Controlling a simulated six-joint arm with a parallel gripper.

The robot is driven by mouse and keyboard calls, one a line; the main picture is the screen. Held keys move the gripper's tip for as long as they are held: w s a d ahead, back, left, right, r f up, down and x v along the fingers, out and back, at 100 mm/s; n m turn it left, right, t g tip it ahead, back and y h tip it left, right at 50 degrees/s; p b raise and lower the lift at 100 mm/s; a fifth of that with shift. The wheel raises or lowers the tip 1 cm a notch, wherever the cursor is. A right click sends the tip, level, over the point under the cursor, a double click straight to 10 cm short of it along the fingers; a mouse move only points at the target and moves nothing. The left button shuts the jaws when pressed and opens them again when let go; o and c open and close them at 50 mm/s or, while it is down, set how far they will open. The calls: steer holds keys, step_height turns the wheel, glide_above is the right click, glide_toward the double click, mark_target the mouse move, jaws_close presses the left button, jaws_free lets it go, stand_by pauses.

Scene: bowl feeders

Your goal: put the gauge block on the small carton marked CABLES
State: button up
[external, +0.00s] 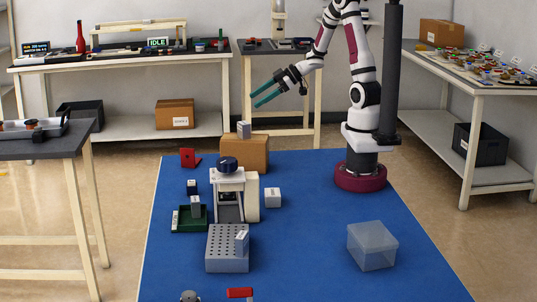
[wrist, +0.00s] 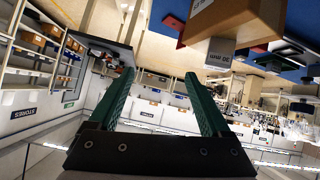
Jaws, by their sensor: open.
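A grey block (external: 243,130) stands upright on top of a brown carton (external: 258,155) at the back of the blue mat. In the wrist view, upside down, this block (wrist: 219,52) bears small print that looks like "30 mm", and it touches the carton (wrist: 225,15). The carton carries a pale label, but I cannot read CABLES on it. The block looks like the gauge block. My gripper (external: 254,100) is open and empty, its green fingers apart, above and behind the carton. The open fingers also show in the wrist view (wrist: 160,77).
A white dispenser-like device (external: 229,181) with a dark knob stands in front of the carton. A white cube (external: 273,198), a green tray (external: 180,222), a perforated grey block (external: 227,262) and a clear bin (external: 371,259) are on the mat. The mat's right middle is clear.

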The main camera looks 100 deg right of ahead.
step_height(320, 180, up, 4)
steer(key=w+a+m+g+h, duration=0.1)
steer(key=m+g+h, duration=0.3)
steer(key=m+h, duration=0.1)
steer(key=s+a+m+g+y, duration=0.1)
steer(key=s+a+g+y, duration=0.1)
steer(key=s+a, duration=0.4)
steer(key=s+a+m+g+y, duration=0.1)
steer(key=s+a, duration=0.5)
steer(key=a, duration=0.6)
steer(key=s+a+m+g+y, duration=0.1)
steer(key=s+a+g+y, duration=0.2)
steer(key=a, duration=0.6)
steer(key=s+f+g, duration=0.1)
steer(key=s, duration=0.1)
steer(key=shift+s+g+y, duration=0.3)
steer(key=shift+s+y, duration=0.1)
